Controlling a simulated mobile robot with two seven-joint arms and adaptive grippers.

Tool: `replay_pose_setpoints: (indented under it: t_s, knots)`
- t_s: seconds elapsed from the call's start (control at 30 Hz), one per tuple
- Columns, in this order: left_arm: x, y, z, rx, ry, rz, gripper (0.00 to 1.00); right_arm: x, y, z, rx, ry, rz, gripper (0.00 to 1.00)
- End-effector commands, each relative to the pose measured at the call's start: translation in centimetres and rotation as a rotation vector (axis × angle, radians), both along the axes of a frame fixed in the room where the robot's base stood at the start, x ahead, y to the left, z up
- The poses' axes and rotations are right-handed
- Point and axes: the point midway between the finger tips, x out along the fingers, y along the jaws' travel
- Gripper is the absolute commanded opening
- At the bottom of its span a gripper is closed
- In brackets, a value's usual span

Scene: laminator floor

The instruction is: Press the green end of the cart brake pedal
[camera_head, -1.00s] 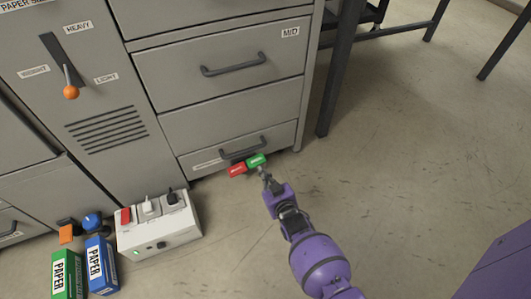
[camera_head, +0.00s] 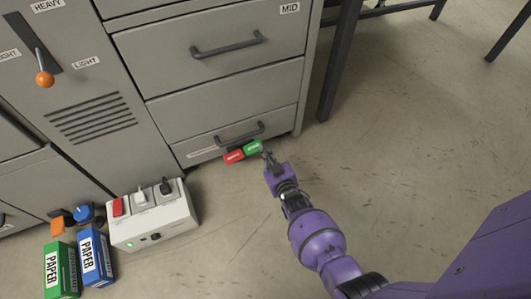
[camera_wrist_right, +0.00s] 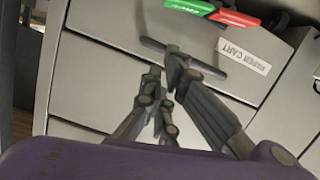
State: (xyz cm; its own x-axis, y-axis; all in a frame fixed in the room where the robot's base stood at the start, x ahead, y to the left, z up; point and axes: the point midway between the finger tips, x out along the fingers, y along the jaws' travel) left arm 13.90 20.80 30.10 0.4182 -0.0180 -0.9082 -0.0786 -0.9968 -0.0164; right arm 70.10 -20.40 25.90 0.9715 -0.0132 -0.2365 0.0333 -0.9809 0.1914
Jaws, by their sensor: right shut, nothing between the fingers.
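The brake pedal is at the foot of the grey cart, below the lowest drawer. Its green end (camera_head: 253,147) is on the right and its red end (camera_head: 234,156) on the left in the head view. In the right wrist view the green end (camera_wrist_right: 190,6) and red end (camera_wrist_right: 235,18) show at the top edge. My right gripper (camera_head: 267,157) is shut and empty, close beside the green end on its right. I cannot tell whether it touches. Its fingers also show in the wrist view (camera_wrist_right: 164,72). My left gripper is not in view.
A white switch box (camera_head: 152,222) stands on the floor at left, with green (camera_head: 60,270) and blue (camera_head: 94,257) paper packs beside it. A drawer handle (camera_head: 240,134) sits just above the pedal. A dark table leg (camera_head: 340,65) stands right of the cart. Floor at right is clear.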

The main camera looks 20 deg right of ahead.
Motion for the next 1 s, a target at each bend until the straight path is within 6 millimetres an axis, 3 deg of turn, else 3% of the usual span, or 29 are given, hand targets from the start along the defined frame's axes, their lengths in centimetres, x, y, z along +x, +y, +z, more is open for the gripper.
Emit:
replay_pose_setpoints:
  t_s: [0.37,0.6,0.77,1.0]
  knots:
    - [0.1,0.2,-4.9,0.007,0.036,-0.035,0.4,8.0,-0.1,-2.6,0.001,0.001,0.001,0.0]
    - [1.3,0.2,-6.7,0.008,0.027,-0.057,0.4,8.1,-0.7,-5.2,0.0,0.001,0.0,0.0]
    - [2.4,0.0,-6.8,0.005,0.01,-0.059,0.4,8.1,-0.8,-5.8,0.001,-0.001,0.0,0.0]
    - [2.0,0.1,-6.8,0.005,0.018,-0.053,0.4,8.1,-0.8,-5.8,0.001,-0.002,0.0,0.0]
